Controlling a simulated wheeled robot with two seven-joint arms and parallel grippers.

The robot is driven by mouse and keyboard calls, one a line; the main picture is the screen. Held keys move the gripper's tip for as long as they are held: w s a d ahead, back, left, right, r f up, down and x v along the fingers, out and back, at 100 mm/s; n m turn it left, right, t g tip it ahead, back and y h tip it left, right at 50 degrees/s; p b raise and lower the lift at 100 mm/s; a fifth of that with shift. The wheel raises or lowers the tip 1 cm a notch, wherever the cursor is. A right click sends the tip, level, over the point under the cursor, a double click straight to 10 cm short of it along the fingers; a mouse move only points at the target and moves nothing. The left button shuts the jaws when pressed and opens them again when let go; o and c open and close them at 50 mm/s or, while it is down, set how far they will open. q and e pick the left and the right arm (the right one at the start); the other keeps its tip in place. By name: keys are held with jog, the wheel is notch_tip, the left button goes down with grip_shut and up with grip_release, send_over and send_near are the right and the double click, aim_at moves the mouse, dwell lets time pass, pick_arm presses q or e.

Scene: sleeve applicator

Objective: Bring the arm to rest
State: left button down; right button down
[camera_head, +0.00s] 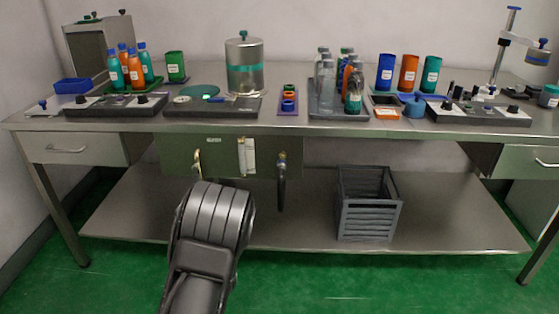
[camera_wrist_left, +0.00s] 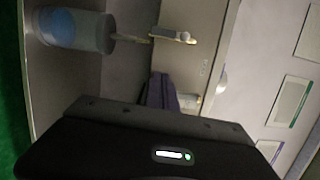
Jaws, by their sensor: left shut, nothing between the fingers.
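My dark grey arm (camera_head: 208,232) rises from the bottom of the head view, left of centre, in front of the workbench. Its gripper does not show clearly there. In the left wrist view the black gripper housing with a small lit strip fills the bottom, and the dark fingers (camera_wrist_left: 160,92) beyond it look closed and empty. They point toward a pale surface, and I cannot tell how far off it is. My right gripper is in neither view.
The steel workbench (camera_head: 290,132) holds several bottles, a metal tank (camera_head: 245,66), coloured cups (camera_head: 409,73) and trays. A grey crate (camera_head: 368,204) stands on the lower shelf. The green panel (camera_head: 222,158) under the top lies just beyond my arm. Green floor is clear at right front.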

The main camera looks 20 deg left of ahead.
pick_arm(q)
jog(key=s+d+f+n+g+h, duration=0.45)
jog(key=d+f, duration=0.35)
jog(key=f, duration=0.3)
jog(key=s+d+f+n+g+h, duration=0.3)
jog(key=s+d+f+n, duration=0.4)
jog(key=f, duration=0.5)
jog(key=s+d+f+n+g+h, duration=0.1)
jog(key=s+d+f+g+h, duration=0.4)
jog(key=s+d, duration=0.65)
jog(key=s+d+f+n+g+h, duration=0.1)
jog(key=s+d+g+h, duration=0.1)
jog(key=s+d, duration=0.85)
notch_tip(320, 180, up, 25)
jog(key=w+d+p, duration=0.1)
jog(key=p, duration=2.4)
jog(key=shift+d+f, duration=0.2)
jog(key=shift+d, duration=0.2)
jog(key=shift+w, duration=0.15)
